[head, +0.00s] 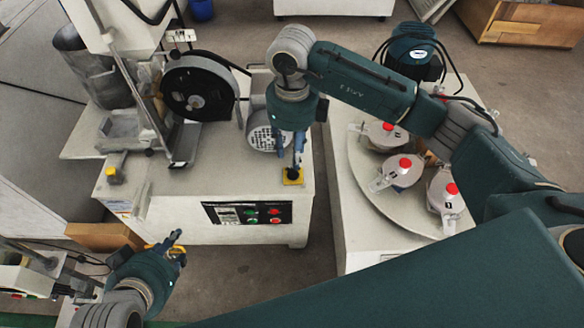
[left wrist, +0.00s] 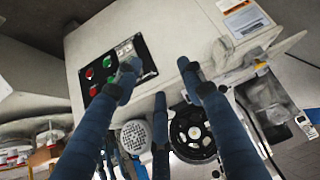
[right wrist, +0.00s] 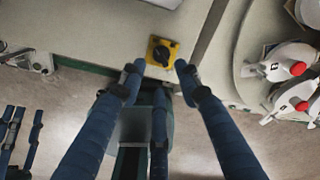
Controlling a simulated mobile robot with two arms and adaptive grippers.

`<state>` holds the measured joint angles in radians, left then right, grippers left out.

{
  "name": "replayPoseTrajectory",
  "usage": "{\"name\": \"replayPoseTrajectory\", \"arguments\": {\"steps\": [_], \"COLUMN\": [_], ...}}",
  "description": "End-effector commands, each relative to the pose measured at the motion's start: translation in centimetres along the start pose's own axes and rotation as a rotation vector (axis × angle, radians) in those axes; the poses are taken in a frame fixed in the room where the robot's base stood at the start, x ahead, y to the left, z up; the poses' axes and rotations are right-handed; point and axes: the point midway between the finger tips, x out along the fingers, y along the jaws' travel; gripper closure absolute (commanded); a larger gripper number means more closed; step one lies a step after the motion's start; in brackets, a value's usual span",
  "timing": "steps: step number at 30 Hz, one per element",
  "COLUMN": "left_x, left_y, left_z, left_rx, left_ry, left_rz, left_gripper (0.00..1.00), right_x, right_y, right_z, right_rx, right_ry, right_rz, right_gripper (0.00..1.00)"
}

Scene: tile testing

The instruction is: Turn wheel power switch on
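A yellow square switch with a black rotary knob (head: 292,176) sits on the front right corner of the wheel machine's bench. It also shows in the right wrist view (right wrist: 161,52), just beyond the fingertips. My right gripper (head: 288,163) is open and points down close over this switch; in the right wrist view (right wrist: 157,68) its fingers are apart on either side of the knob, with nothing held. I cannot tell whether they touch it. My left gripper (head: 177,247) is open and empty in front of the bench, and in the left wrist view (left wrist: 160,72) it faces the bench front.
A black panel (head: 247,213) with green and red buttons is on the bench front. A second yellow switch (head: 113,175) is at the bench's left corner. The dark grinding wheel (head: 197,88) stands behind. A round table (head: 372,192) with red-topped holders is right, beyond a gap.

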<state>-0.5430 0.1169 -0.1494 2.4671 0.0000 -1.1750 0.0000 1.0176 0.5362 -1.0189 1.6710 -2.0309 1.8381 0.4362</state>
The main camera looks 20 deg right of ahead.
Motion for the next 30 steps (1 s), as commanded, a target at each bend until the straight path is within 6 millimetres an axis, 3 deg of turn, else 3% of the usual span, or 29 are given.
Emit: {"name": "replayPoseTrajectory", "arguments": {"steps": [3,9,15,27,30], "left_x": [0.5,0.3,-0.1,-0.4,-0.4], "left_y": [0.3,0.8,1.1,1.2,1.2], "left_z": [-2.5,-6.5,-9.0,-9.8,-9.8], "left_rx": [0.002,0.004,0.004,0.005,0.005], "left_ry": [0.104,0.263,0.364,0.396,0.396], "left_rz": [0.006,0.015,0.022,0.023,0.023], "left_gripper": [0.60,0.60,0.60,0.60,0.60], "right_x": [2.3,5.0,6.6,7.0,7.0], "right_y": [0.1,0.1,0.1,0.1,0.1], "right_z": [-0.1,0.0,0.0,0.1,0.1], "right_rx": [-0.001,-0.001,-0.002,-0.002,-0.002], "right_ry": [0.002,0.001,-0.001,-0.002,-0.002], "right_rz": [0.002,0.003,0.003,0.002,0.002], "right_gripper": [0.67,0.67,0.67,0.67,0.87]}}
